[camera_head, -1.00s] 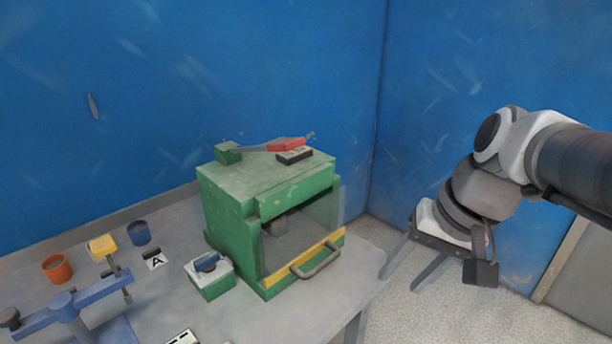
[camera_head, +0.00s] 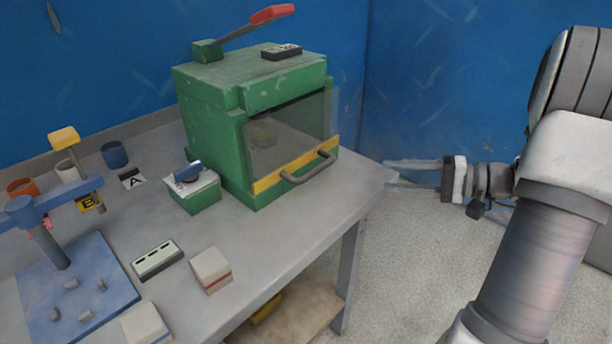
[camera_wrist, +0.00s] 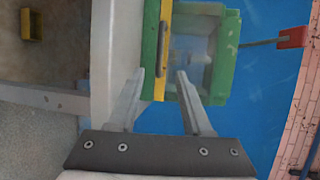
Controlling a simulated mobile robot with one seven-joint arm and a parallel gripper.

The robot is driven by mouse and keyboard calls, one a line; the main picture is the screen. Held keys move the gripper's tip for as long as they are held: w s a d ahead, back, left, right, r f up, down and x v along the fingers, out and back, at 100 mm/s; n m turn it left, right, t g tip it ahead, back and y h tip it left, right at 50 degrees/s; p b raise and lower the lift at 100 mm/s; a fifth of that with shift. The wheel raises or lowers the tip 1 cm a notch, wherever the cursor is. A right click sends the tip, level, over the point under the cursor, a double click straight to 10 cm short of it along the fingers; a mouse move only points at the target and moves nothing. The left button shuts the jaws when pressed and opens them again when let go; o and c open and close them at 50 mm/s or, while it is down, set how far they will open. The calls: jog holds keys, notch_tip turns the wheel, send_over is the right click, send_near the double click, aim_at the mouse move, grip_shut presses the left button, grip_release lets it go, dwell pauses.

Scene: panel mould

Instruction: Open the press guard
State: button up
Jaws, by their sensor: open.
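The press is a green box (camera_head: 205,115) on the grey table. Its guard is a clear panel (camera_head: 300,118) across the front opening, with a yellow bar (camera_head: 264,183) and a grey handle (camera_head: 308,169) along its lower edge. The guard is down. My gripper (camera_head: 387,174) is open and empty, right of the handle, its fingers pointing left toward the press. In the wrist view my gripper (camera_wrist: 160,76) has its two fingers spread, with the handle (camera_wrist: 162,48) lying between and beyond the tips. I cannot tell whether they touch it.
A lever with a red grip (camera_head: 272,14) slopes up above the press. A small green box with a blue knob (camera_head: 188,180) stands left of the press. A blue fixture (camera_head: 70,280) and several cups and blocks fill the left table. Floor is clear on the right.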

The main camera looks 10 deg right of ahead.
aim_at(319, 172)
jog(key=b+x, duration=0.2)
jog(key=x, duration=1.5)
jog(key=shift+w+a+b, duration=0.1)
jog(key=shift+w+b, duration=0.05)
jog(key=shift+b, duration=0.15)
grip_shut()
dwell(0.6)
